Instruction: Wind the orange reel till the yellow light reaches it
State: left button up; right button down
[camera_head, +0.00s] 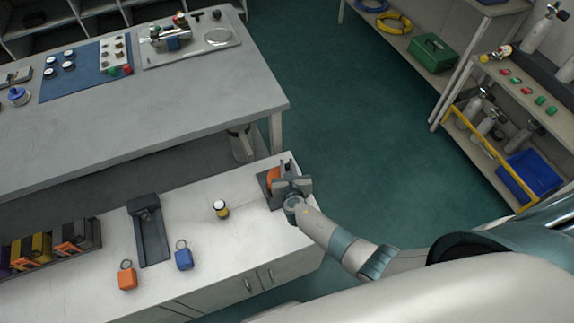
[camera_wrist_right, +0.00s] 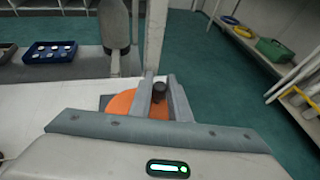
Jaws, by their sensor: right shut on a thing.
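The orange reel (camera_head: 273,180) stands on a dark base at the right end of the white counter. It also shows in the right wrist view (camera_wrist_right: 121,103), partly covered by my fingers. My right gripper (camera_head: 291,186) is at the reel, and its head hides part of it. In the wrist view its two fingers (camera_wrist_right: 160,97) are shut on a dark crank knob (camera_wrist_right: 159,89) beside the orange disc. A small yellow and black cylinder with a pale top, seemingly the yellow light (camera_head: 221,210), stands upright on the counter, left of the reel and apart from it. My left gripper is out of view.
On the white counter (camera_head: 190,220) are a dark stand (camera_head: 150,235), an orange tag (camera_head: 127,277), a blue tag (camera_head: 183,257) and a rack of dark and yellow blocks (camera_head: 45,250). A grey workbench (camera_head: 130,120) lies behind. Green floor is free to the right.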

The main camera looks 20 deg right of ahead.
jog(key=c, duration=1.7)
grip_release()
jog(key=shift+o, duration=0.2)
jog(key=shift+s, duration=0.1)
jog(key=v, duration=1.7)
jog(key=shift+p, duration=0.45)
jog(key=shift+s, duration=0.1)
